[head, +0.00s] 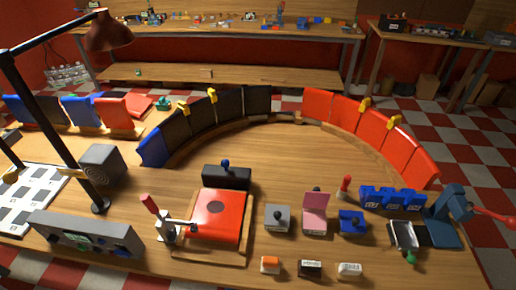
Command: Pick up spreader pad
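I cannot tell for sure which thing is the spreader pad. Small blocks lie at the front of the wooden table: an orange and white one (270,265), a black one (310,269) and a white one (349,269). Behind them stand a grey block with a dark knob (278,218), a pink upright piece (315,208) and a blue block with a knob (352,222). A red plate with a dark round spot (217,216) lies on a wooden board, beside a red-handled toggle clamp (165,220). Neither of my grippers is in view.
Curved red (345,108) and black panels (216,116) with yellow clips ring the table's back. A black lamp (50,120) stands left, near a grey box (85,236). Blue bins (392,198) and a blue press (447,212) stand right. The table's middle is clear.

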